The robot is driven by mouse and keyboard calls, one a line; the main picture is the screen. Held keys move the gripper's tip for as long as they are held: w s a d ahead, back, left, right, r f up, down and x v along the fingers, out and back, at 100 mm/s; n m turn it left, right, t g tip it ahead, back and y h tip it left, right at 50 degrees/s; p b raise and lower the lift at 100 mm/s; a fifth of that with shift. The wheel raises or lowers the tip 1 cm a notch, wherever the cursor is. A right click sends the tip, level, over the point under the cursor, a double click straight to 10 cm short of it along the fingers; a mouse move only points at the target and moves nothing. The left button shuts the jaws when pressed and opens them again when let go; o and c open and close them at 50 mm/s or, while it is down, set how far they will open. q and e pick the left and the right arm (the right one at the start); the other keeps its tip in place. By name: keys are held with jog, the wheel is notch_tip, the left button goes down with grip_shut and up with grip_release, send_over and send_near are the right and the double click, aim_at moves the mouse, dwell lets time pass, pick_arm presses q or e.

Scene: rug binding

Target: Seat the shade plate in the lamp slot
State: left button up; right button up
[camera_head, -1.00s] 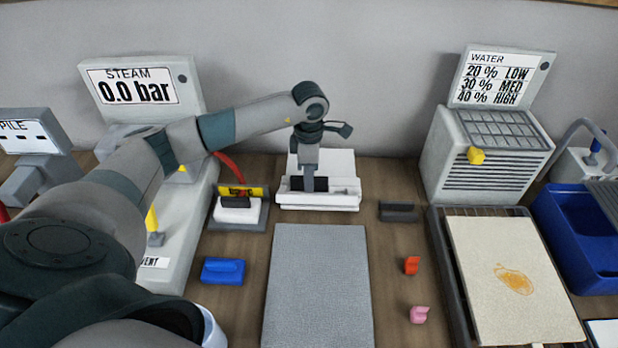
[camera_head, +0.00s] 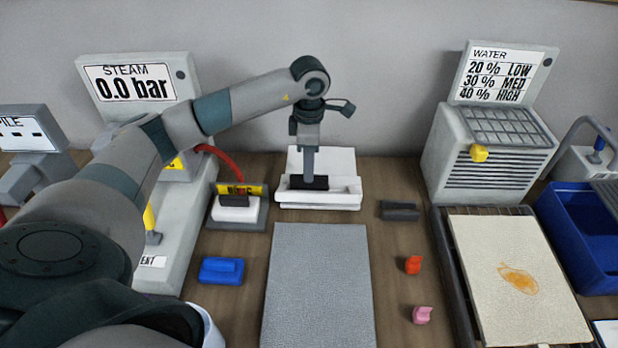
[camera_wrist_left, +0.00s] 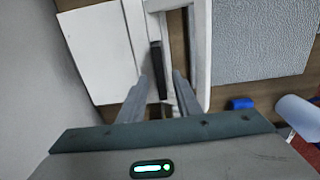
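A white unit with an upright back panel, which I take for the lamp, stands at the back middle of the table (camera_head: 345,199). A small black plate (camera_head: 308,183), likely the shade plate, stands in its front tray. The wrist view shows the black plate (camera_wrist_left: 158,72) lying along the white frame's channel (camera_wrist_left: 205,55); I cannot tell how deep it sits. My left gripper (camera_head: 309,176) points down just above the plate. In the wrist view its two fingers (camera_wrist_left: 161,80) are apart, with gaps on both sides of the plate. My right gripper is out of view.
A grey mat (camera_head: 318,285) lies in front of the white unit. A blue block (camera_head: 221,270), a dark grey block (camera_head: 399,211), an orange piece (camera_head: 413,265) and a pink piece (camera_head: 422,315) lie around it. The steam machine (camera_head: 140,85) stands left, the water unit (camera_head: 490,155) right.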

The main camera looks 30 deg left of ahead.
pick_arm(q)
notch_tip(320, 180, up, 8)
jog(key=b, duration=0.2)
jog(key=shift+f, duration=0.2)
dwell(0.7)
